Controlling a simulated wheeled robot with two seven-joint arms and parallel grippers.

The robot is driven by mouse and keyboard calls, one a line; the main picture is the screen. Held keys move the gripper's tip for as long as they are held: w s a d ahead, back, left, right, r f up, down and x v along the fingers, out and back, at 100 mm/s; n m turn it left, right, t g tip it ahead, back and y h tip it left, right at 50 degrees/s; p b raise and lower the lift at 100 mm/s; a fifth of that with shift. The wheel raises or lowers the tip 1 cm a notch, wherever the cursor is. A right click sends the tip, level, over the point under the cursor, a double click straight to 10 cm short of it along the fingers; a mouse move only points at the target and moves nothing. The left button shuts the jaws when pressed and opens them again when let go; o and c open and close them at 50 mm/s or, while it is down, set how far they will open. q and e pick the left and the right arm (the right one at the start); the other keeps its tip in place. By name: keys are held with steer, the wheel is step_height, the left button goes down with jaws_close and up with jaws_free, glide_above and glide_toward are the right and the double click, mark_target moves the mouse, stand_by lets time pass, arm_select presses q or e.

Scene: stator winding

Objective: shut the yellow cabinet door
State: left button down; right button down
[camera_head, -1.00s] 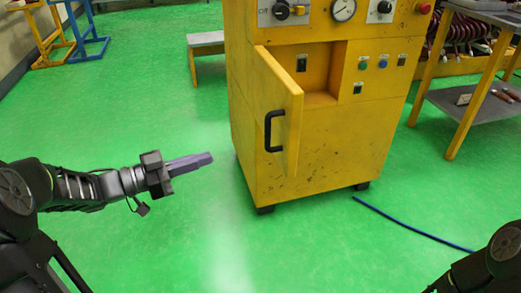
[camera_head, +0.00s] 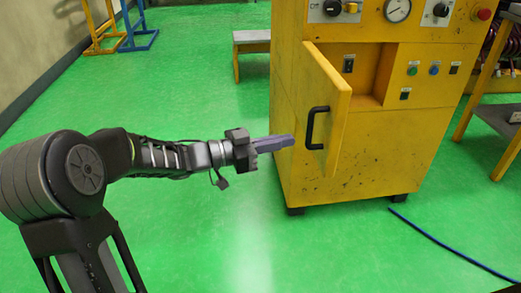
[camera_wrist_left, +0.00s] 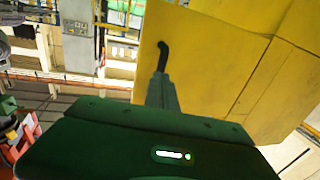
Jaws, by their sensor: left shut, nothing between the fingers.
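The yellow cabinet (camera_head: 370,160) stands ahead, right of centre in the head view. Its yellow door (camera_head: 328,90) stands open, swung out towards me, with a black handle (camera_head: 310,128) on its outer face. My left gripper (camera_head: 290,141) is shut and empty, its fingertips just left of the handle and pointing at the door. In the left wrist view the shut fingers (camera_wrist_left: 161,92) point at the door (camera_wrist_left: 205,75), just below the black handle (camera_wrist_left: 163,54). I cannot tell whether they touch it. My right gripper is not in view.
A grey-topped bench (camera_head: 250,38) stands behind the cabinet on the left. A blue cable (camera_head: 450,247) lies on the green floor to the right. A yellow-legged table (camera_head: 490,95) is at the right edge. The floor (camera_head: 200,240) left of the cabinet is clear.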

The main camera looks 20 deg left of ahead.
mark_target(307, 136)
arm_select(q)
steer(key=shift+b+x, duration=0.35)
steer(key=shift+x, duration=1.3)
